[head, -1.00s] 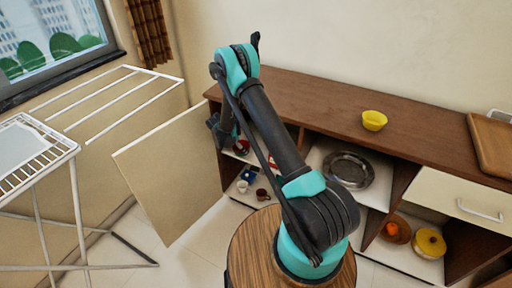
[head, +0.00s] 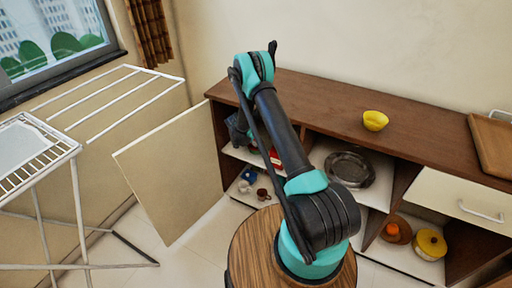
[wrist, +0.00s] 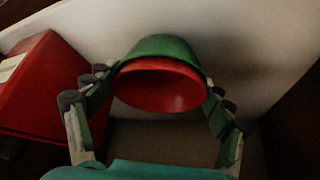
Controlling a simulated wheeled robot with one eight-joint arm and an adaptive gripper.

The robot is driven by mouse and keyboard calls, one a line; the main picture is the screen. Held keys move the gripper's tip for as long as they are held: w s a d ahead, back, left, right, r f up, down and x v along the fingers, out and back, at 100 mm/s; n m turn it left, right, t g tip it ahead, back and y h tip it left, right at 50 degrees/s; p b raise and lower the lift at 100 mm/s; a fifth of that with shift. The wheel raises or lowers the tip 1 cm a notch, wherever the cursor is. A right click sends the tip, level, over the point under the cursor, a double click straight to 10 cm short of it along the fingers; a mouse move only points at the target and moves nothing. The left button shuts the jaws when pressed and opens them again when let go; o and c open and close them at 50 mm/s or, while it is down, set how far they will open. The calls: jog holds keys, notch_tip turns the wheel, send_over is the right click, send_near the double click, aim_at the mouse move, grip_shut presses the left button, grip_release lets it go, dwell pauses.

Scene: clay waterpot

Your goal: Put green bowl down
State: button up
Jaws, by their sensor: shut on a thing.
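The green bowl (wrist: 160,46), with a red inside facing the camera, is tilted between the fingers of my gripper (wrist: 160,90) in the wrist view. The fingers are shut on it, one at each side. A pale surface lies behind the bowl; I cannot tell whether the bowl touches it. In the head view my gripper (head: 238,128) is at the left opening of the brown cabinet (head: 335,105), partly hidden by my arm and the cabinet. The bowl cannot be made out there.
A red box (wrist: 38,88) stands left of the bowl and also shows in the head view (head: 275,159). Cups (head: 262,194) sit on the lower shelf. A metal plate (head: 350,168) lies in the middle compartment. The open door (head: 172,168) stands at left.

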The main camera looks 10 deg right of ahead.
jog(key=shift+f, duration=0.2)
jog(key=o, duration=1.1)
jog(key=shift+o, duration=0.2)
jog(key=shift+v, duration=3.85)
